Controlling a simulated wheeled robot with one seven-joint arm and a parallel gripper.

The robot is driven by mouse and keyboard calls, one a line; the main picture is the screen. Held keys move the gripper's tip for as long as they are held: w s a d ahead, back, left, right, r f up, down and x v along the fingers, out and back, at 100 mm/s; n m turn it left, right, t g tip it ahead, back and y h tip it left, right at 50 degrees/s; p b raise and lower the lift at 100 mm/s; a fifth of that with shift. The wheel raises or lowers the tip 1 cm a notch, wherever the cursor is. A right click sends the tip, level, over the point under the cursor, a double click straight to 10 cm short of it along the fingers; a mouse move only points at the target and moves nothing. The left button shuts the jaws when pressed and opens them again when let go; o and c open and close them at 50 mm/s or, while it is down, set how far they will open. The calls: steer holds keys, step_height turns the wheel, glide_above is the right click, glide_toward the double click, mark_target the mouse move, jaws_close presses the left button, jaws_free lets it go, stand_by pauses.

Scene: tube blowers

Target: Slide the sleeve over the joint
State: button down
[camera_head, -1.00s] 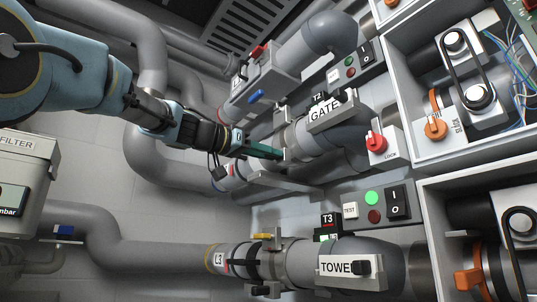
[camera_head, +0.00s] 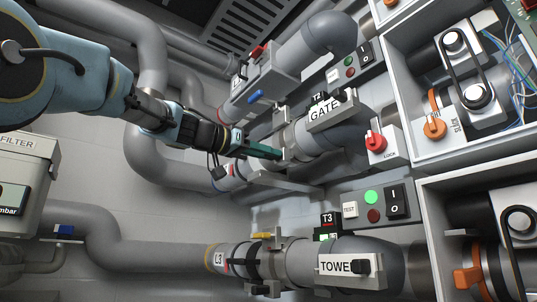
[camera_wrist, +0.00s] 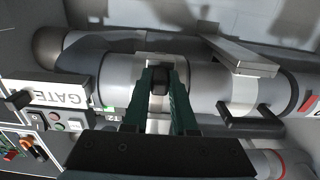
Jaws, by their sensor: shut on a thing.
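My gripper (camera_head: 281,155) reaches in from the left to the middle grey pipe, just left of the pipe end labelled GATE (camera_head: 325,114). In the wrist view its green fingers (camera_wrist: 159,85) are shut on a small black knob (camera_wrist: 159,80) in front of the pipe. The knob appears to belong to the light grey sleeve (camera_wrist: 153,66) around the pipe; the fingers hide part of it. The joint is not clearly visible, so I cannot tell how far the sleeve covers it.
A grey bracket (camera_head: 283,182) runs along the pipe's near side. A red LOCK knob (camera_head: 376,143) is to the right. A lever valve box (camera_head: 259,83) stands above.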

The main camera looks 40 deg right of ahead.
steer(key=shift+w+d+b, duration=0.1)
steer(key=shift+w+b, duration=0.7)
steer(key=shift+w, duration=1.8)
steer(key=shift+r, duration=0.1)
steer(key=c, duration=0.7)
jaws_free()
steer(key=shift+w, duration=0.1)
steer(key=shift+w+a+b, duration=0.15)
steer(key=shift+a+b, duration=0.95)
steer(key=shift+a, duration=1.6)
steer(key=shift+w+a+b, duration=0.1)
steer(key=shift+a+b, duration=1)
steer(key=shift+a, duration=1.6)
